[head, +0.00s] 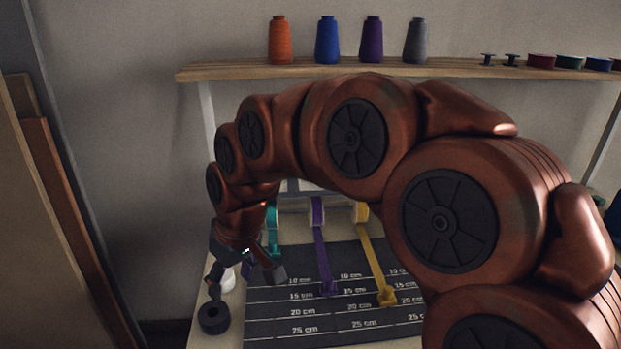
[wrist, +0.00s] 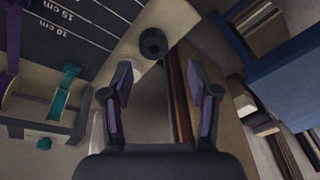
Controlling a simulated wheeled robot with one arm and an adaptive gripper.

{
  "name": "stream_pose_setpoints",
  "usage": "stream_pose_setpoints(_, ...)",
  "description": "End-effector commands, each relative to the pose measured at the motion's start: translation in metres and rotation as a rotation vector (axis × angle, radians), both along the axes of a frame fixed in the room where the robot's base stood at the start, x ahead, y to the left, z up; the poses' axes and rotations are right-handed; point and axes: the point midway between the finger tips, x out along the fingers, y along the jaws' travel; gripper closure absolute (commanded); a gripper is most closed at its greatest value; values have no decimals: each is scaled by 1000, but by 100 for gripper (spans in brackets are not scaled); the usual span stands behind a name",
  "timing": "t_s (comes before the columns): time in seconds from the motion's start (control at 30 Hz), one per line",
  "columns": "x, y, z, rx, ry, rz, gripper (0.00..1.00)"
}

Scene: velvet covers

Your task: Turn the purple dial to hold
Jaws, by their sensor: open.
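I cannot pick out a purple dial or a hold mark in either view. A purple ribbon (head: 322,255) runs from its roll down onto a dark measuring mat (head: 270,333); it also shows at the left edge of the wrist view (wrist: 10,50). My gripper (head: 247,280) is over the left end of the table, left of the mat. In the wrist view my gripper (wrist: 160,82) is open, with nothing between its fingers. A small black round piece with a hole (wrist: 153,42) lies on the table beyond the fingertips; in the head view it is by the table's left edge (head: 213,319).
A teal ribbon (head: 272,235) and a yellow ribbon (head: 374,262) flank the purple one. A wooden shelf (head: 230,71) above holds thread cones and small spools. Boards (head: 65,220) lean at the left. My arm hides the mat's right side.

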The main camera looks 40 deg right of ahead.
Motion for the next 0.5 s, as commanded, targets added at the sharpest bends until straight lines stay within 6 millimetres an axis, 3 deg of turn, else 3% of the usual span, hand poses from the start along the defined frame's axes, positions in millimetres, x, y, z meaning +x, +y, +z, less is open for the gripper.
stream_pose_setpoints(0.03, 30, -18, 3, 15, -60, -15, 40)
stream_pose_setpoints(0.1, 64, -45, 13, 25, -139, -30, 40)
stream_pose_setpoints(0.23, 119, -115, 27, 24, -286, -90, 40)
stream_pose_setpoints(0.4, 157, -232, 36, -23, -442, -208, 40)
stream_pose_setpoints(0.5, 161, -296, 36, -64, -504, -278, 40)
